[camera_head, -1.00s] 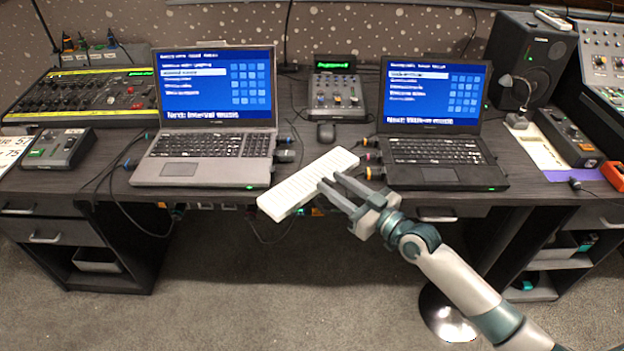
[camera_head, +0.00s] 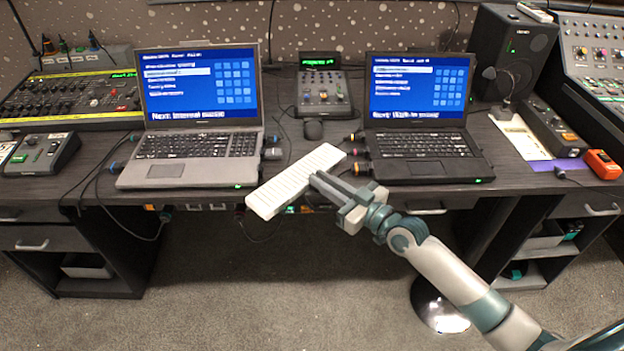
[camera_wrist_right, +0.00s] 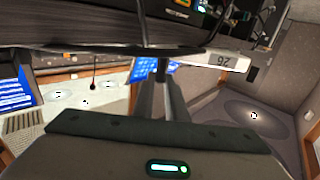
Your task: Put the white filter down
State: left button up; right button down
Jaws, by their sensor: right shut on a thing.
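The white filter (camera_head: 290,182) is a long, pale, ribbed panel in the head view. It lies slantwise across the desk's front edge, between the two laptops, with its near left end out past the edge. My right gripper (camera_head: 322,182) is shut on its right side. I cannot tell whether the filter touches the desk or hangs just above it. My left gripper is not in view.
A grey laptop (camera_head: 190,172) stands left of the filter and a black laptop (camera_head: 420,165) right of it, with cable plugs along their sides. Little bare desk (camera_head: 300,150) shows between the laptops.

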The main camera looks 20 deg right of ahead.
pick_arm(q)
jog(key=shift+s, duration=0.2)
pick_arm(e)
jog(key=s+d+r, duration=0.7)
jog(key=s+r, duration=0.2)
jog(key=r, duration=0.2)
jog(key=shift+d, duration=0.3)
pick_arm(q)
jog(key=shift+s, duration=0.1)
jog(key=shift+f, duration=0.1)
